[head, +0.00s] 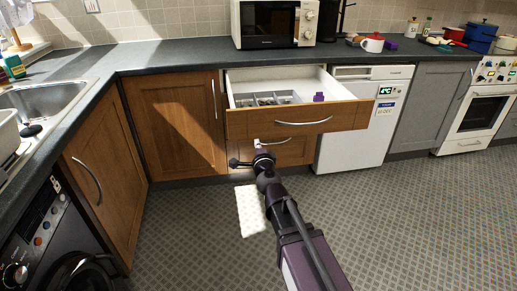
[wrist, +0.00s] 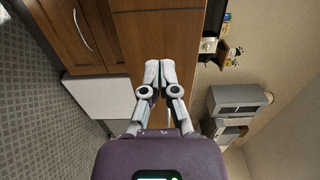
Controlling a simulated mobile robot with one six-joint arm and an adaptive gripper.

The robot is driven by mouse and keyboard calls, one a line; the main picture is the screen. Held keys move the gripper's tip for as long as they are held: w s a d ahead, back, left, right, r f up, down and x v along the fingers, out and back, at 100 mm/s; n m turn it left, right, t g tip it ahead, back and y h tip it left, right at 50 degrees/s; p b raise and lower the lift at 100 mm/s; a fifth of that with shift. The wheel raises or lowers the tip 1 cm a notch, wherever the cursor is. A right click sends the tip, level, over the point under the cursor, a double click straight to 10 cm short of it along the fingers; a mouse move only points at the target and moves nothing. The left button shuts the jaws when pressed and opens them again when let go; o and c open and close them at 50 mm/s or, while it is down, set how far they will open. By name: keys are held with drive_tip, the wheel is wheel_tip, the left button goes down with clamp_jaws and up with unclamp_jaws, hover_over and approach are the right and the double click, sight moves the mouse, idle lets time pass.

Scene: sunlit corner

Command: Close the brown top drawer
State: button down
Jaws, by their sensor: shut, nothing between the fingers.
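The brown top drawer (head: 350,117) is pulled well out in the head view. Its white inside shows a grey divided tray (head: 265,99) with small items and a purple object (head: 318,97). Its front has a curved metal handle (head: 304,122). My gripper (head: 257,146) shows just below the left part of that front in the head view. In the wrist view, which is turned sideways, my gripper (wrist: 160,72) has its fingertips together, over the brown drawer front (wrist: 160,35). I cannot tell whether they touch it. No handle shows on that front there.
A shut lower drawer (head: 290,153) sits beneath. A brown cupboard (head: 177,125) is on the left and a white dishwasher (head: 350,150) on the right. The dark worktop (head: 190,56) runs above. The patterned floor (head: 400,220) is open around my arm.

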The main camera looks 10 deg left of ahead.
sight(251, 125)
drive_tip(key=x, duration=1)
drive_tip(key=shift+w+a+f, duration=0.1)
drive_tip(key=shift+w, duration=0.25)
